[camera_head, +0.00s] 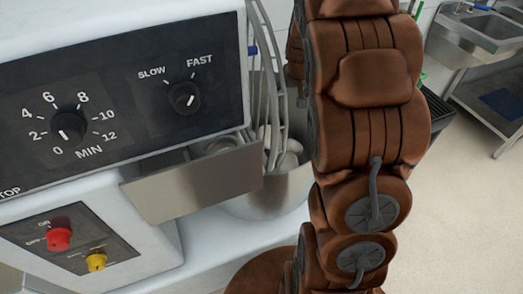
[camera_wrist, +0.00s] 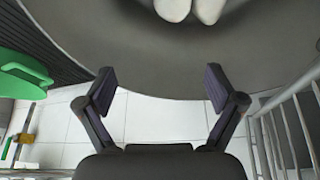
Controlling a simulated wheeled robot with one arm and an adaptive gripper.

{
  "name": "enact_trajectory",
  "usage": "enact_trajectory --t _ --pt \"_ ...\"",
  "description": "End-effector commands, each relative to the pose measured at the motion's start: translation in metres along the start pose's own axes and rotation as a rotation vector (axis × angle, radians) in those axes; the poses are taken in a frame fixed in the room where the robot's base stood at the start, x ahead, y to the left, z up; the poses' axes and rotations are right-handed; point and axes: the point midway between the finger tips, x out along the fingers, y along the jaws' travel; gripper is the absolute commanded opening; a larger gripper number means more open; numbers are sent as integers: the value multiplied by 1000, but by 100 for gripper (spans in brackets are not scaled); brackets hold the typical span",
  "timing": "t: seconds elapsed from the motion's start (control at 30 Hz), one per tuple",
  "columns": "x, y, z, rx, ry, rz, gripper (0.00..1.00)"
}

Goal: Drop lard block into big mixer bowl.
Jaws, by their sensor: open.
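The big mixer bowl (camera_head: 262,198) is grey metal and sits under the mixer's wire guard in the head view, partly covered by my arm. In the wrist view the bowl (camera_wrist: 110,45) fills the top, its curved rim just beyond my fingertips. My gripper (camera_wrist: 158,85) is open, with nothing between its fingers, at the bowl's edge. It is hidden in the head view. Pale rounded shapes (camera_wrist: 190,8) show inside the bowl at the top of the wrist view. I cannot tell whether they are the mixing tool. I cannot make out a lard block for certain.
The white mixer body with its timer and speed panel (camera_head: 120,95) fills the left of the head view. The wire guard (camera_wrist: 290,125) stands close on the right of my gripper. A green object (camera_wrist: 22,75) lies at left. A sink (camera_head: 485,35) stands far right, with clear floor before it.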

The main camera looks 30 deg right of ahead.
Motion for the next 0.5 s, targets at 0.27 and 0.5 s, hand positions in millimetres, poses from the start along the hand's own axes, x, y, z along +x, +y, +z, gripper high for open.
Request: enact_trajectory --t 0.27,0.5 --pt "-48 0 -1 0 5 1 93" --pt "-67 0 0 0 1 0 93"
